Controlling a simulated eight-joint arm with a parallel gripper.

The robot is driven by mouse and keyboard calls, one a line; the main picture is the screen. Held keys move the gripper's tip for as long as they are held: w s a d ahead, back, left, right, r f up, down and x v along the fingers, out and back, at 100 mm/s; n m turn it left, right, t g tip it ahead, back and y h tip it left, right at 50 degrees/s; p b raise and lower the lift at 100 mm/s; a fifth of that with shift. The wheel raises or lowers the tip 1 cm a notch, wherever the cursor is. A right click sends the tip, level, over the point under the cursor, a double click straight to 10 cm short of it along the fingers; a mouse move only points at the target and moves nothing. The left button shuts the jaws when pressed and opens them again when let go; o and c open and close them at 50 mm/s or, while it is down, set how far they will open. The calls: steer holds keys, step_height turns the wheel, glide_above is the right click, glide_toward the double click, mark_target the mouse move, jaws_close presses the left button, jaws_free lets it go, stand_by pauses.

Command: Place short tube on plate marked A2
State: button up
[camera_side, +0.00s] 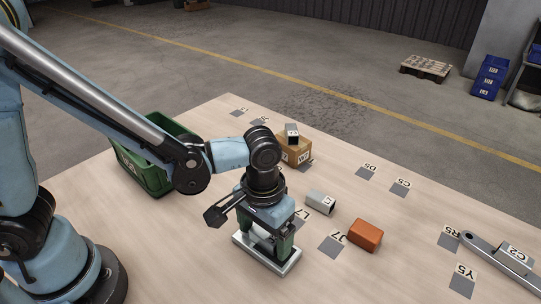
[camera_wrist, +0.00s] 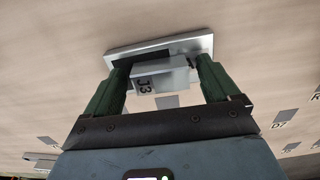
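My gripper (camera_wrist: 160,78) points down with its two green fingers on either side of a silver box-shaped piece marked J3 (camera_wrist: 158,80), which looks like the short tube. The fingers appear to touch its ends. A flat silver metal plate (camera_wrist: 202,41) lies just beyond the piece in the wrist view. In the side view this plate (camera_side: 293,266) is on the table directly below my gripper (camera_side: 264,245), with the fingertips at or just above it. The piece is mostly hidden there by the fingers. No A2 mark is readable, and I cannot tell whether the piece touches the plate.
A silver block (camera_side: 320,202) and an orange block (camera_side: 365,235) lie right of my gripper. A green bin (camera_side: 143,172) is at left. A long bracket marked C2 (camera_side: 497,262) lies at right.

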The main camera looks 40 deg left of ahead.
mark_target(264, 235)
step_height(264, 235, up, 12)
steer(key=a+t, duration=0.7)
steer(key=a, duration=1)
steer(key=shift+a+f, duration=0.2)
steer(key=shift+a, duration=0.05)
steer(key=shift+o, duration=0.2)
